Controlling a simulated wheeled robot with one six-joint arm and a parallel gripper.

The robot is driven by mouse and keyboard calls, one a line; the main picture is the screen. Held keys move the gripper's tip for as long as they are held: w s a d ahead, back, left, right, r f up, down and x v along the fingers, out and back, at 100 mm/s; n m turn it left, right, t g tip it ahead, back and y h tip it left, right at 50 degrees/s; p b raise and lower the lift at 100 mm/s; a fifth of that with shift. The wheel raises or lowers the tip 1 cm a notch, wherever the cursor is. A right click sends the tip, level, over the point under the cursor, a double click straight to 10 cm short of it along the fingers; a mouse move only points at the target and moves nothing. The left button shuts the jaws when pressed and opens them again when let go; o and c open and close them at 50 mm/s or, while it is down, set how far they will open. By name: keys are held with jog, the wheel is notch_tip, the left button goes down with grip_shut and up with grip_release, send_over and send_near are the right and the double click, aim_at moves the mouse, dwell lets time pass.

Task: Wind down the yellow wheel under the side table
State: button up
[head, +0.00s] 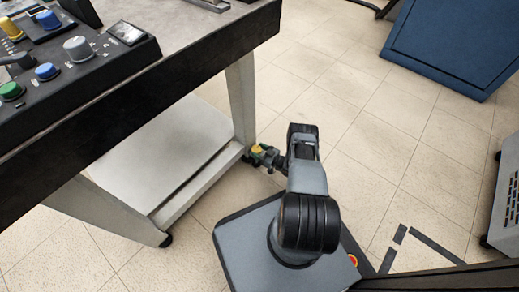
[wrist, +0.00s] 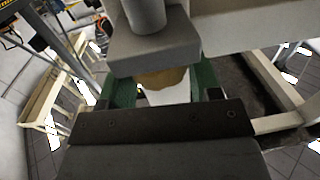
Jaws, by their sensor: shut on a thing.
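The side table (head: 150,84) has a dark top and pale legs, at the left of the head view. The yellow wheel (head: 258,149) shows small and partly hidden by my gripper, low beside the table's right-hand leg. My gripper (head: 261,154) reaches it from the right, near floor level. In the wrist view, the wheel (wrist: 162,77) appears as a tan-yellow round piece under a grey block and post. The green fingers of my gripper (wrist: 163,90) stand on both sides of it, shut on it. The wheel's far side is hidden.
A pale lower shelf (head: 165,145) spans the table legs, with a dark caster (head: 166,240) at the front leg. A control panel (head: 75,65) with coloured knobs sits on top. A blue cabinet (head: 455,40) stands back right. Tiled floor between is open.

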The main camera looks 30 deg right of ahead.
jog(key=m+h, duration=0.1)
jog(key=h, duration=0.1)
jog(key=m+t+h, duration=0.1)
jog(key=h, duration=0.1)
jog(key=m+t+h+p, duration=0.1)
jog(key=m+h, duration=0.1)
jog(key=shift+s+a, duration=0.1)
jog(key=shift+a, duration=0.3)
jog(key=shift+a+m+h, duration=0.1)
jog(key=shift+m+h, duration=1.5)
jog(key=shift+h, duration=1.2)
jog(key=o, duration=0.7)
jog(key=shift+c, duration=0.2)
